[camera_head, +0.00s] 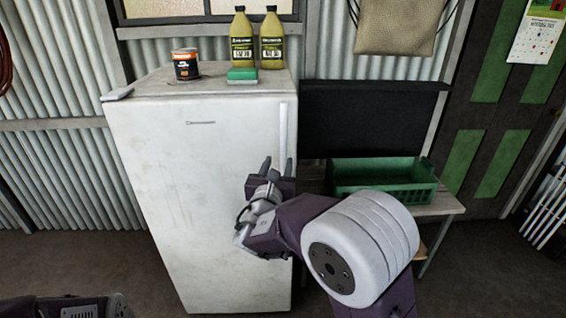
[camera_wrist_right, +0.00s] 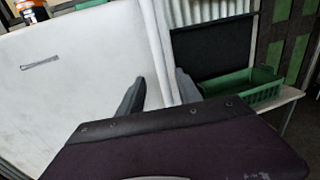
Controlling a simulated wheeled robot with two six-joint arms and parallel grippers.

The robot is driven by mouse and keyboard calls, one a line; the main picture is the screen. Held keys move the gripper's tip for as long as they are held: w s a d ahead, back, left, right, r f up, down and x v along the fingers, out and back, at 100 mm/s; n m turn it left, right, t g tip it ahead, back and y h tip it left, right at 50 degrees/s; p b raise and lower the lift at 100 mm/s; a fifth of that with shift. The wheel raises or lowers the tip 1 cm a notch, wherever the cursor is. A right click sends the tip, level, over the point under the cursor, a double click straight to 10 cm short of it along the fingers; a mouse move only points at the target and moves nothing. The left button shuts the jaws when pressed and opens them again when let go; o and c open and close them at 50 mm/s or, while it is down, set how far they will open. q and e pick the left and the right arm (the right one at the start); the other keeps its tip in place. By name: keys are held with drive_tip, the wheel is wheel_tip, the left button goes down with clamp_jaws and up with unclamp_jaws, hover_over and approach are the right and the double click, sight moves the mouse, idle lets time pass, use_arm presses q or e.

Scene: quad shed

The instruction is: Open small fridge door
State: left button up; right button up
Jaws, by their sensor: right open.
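The small white fridge (camera_head: 195,170) stands against the corrugated wall, its door closed. Its long vertical handle (camera_head: 283,125) runs down the right edge of the door; it also shows in the right wrist view (camera_wrist_right: 163,55). My right gripper (camera_head: 277,166) is open in front of the lower part of the handle. In the right wrist view, the open fingers (camera_wrist_right: 158,92) stand on either side of the handle's line. I cannot tell whether they touch it. My left gripper is out of view; only a part of my left arm shows at the bottom left.
On the fridge top stand two yellow-green bottles (camera_head: 243,40), a can (camera_head: 185,65) and a green sponge (camera_head: 242,74). To the right, a green crate (camera_head: 385,180) sits on a low bench (camera_head: 440,205) beside a black panel (camera_head: 365,118). Floor in front of the fridge's left side is clear.

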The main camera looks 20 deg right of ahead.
sight(283, 150)
drive_tip(key=p+x, duration=0.1)
drive_tip(key=x, duration=0.8)
drive_tip(key=shift+d+r+p, duration=0.1)
drive_tip(key=shift+d+p, duration=0.05)
drive_tip(key=shift+p, duration=0.25)
clamp_jaws()
idle(0.9)
